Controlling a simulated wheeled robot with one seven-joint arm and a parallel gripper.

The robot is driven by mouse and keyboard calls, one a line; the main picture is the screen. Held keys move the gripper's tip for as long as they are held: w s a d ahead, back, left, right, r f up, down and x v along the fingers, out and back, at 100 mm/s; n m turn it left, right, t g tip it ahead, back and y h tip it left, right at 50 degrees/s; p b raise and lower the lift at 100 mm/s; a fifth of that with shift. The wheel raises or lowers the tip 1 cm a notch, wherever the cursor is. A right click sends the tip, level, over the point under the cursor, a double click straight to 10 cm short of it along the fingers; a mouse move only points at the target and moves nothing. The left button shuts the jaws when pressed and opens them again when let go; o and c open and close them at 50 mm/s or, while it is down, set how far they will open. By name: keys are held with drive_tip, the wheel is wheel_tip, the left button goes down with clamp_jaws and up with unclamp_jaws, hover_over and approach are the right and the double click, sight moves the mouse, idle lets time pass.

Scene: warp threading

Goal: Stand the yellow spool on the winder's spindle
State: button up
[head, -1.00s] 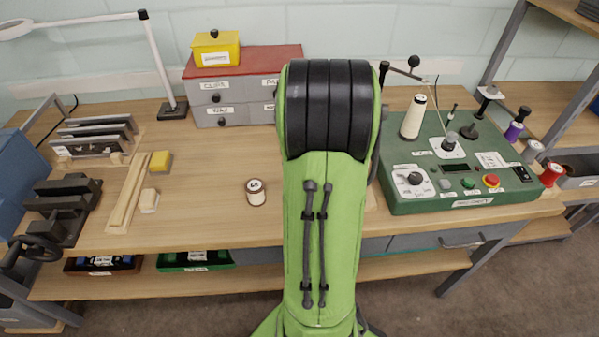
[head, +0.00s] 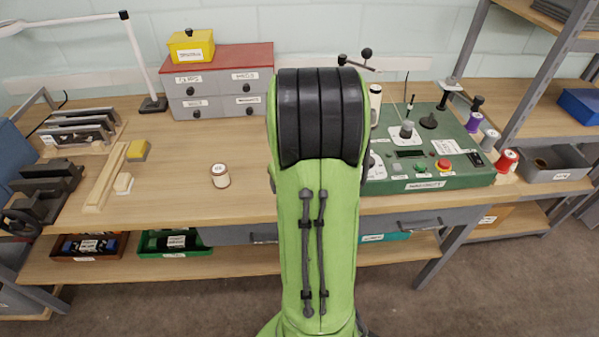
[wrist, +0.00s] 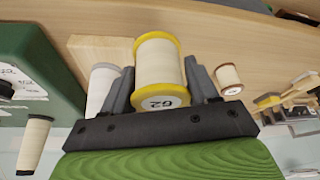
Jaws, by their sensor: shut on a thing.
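The yellow spool (wrist: 160,72), cream thread between yellow flanges with a numbered label on its end, is between the fingers of my gripper (wrist: 161,66) in the wrist view. My gripper is shut on it. In the head view my arm hides the gripper and this spool. The winder (head: 440,182) is the green box on the right of the bench. A short grey post on a white plate (head: 406,131) stands on its top, seemingly the spindle. The winder's edge also shows at the left of the wrist view (wrist: 48,62), apart from the held spool.
A brown-rimmed spool (head: 220,175) stands on the bench left of my arm. A grey-rimmed spool (wrist: 101,84) shows beside the gripper in the wrist view.

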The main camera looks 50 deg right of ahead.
drive_tip(key=w+a+f+n, duration=0.2)
drive_tip(key=a+f, duration=0.3)
drive_tip(key=a, duration=0.4)
drive_tip(key=w+a+f+n+y, duration=0.1)
drive_tip(key=w+a+f+n, duration=0.1)
drive_tip(key=w+a+f, duration=0.3)
drive_tip(key=w+a+f+n+y, duration=0.1)
drive_tip(key=w+a+f, duration=0.3)
drive_tip(key=a, duration=0.9)
wheel_tip(320, 180, down, 2)
drive_tip(key=shift+a+f+n+t, duration=0.1)
drive_tip(key=shift+a+n+t, duration=0.15)
drive_tip(key=shift+n, duration=0.25)
drive_tip(key=shift+d, duration=0.1)
